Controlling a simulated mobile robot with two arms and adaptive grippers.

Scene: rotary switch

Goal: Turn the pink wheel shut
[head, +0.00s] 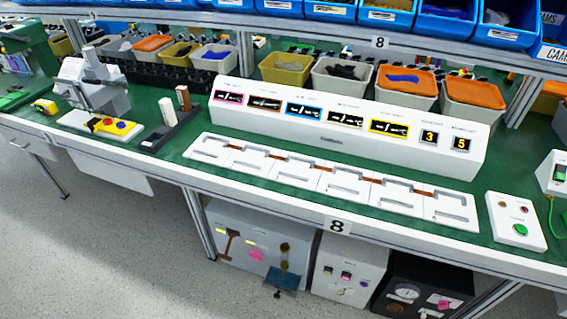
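Under the bench, a pink round part (257,255) sits on the front of the left grey box (232,222); it looks like a wheel, but it is small and its turn position cannot be told. A smaller pink part (346,276) is on the white box (335,252) beside it. Another pink part (444,303) is on the black box (395,268) at the lower right. I cannot tell for sure which one is the pink wheel. Neither of my grippers is in view.
The green-topped bench (180,150) overhangs the boxes, with a metal leg (200,222) left of them. A long white display console (330,130) and a button box (515,222) stand on it. Open grey floor (100,260) lies at the lower left.

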